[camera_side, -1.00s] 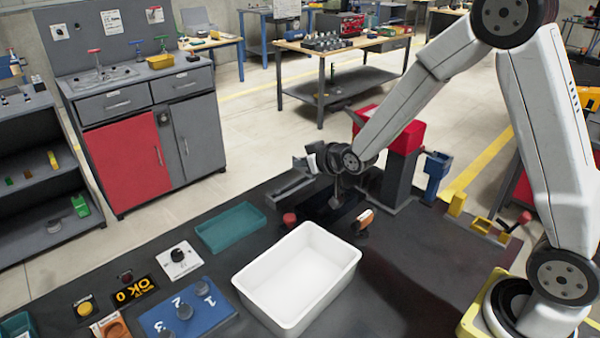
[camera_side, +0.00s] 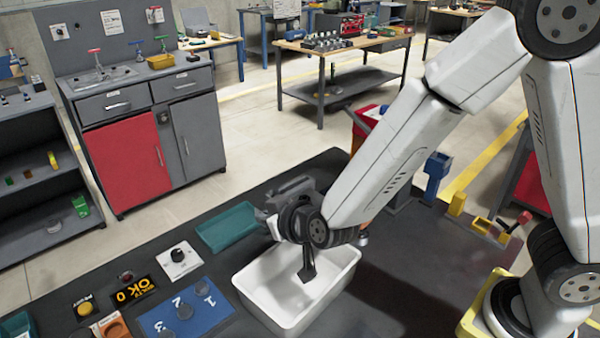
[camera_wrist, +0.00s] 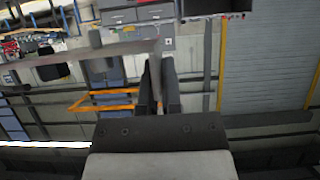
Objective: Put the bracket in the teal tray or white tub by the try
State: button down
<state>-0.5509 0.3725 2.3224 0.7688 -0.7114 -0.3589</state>
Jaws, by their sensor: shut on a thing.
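My gripper (camera_side: 308,265) hangs over the white tub (camera_side: 266,313) in the side view, its dark end pointing down within the tub's outline. How high it is cannot be told. In the wrist view my gripper (camera_wrist: 159,85) has its fingers close together around a thin grey piece (camera_wrist: 155,72), which seems to be the bracket. Its shape is mostly hidden by the fingers. The teal tray (camera_side: 222,231) lies flat behind and left of the tub, and looks empty. The tub stands upright; no part is seen on its visible floor.
Blue and yellow fixtures stand at the back right. The dark bench (camera_side: 420,290) right of the tub is clear.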

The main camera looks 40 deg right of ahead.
jog(key=s+a, duration=0.2)
jog(key=s, duration=0.2)
send_over(275, 309)
notch_tip(275, 309, down, 12)
jog(key=shift+f, duration=0.15)
dwell(0.4)
jog(key=shift+f, duration=0.2)
dwell(0.3)
jog(key=shift+f, duration=1.9)
jog(key=shift+s+d+f, duration=0.1)
jog(key=shift+f, duration=0.4)
jog(key=shift+s+d+f, duration=0.1)
jog(key=shift+s+d, duration=0.2)
jog(key=shift+s, duration=0.1)
jog(key=shift+w+a, duration=0.4)
jog(key=shift+w, duration=0.05)
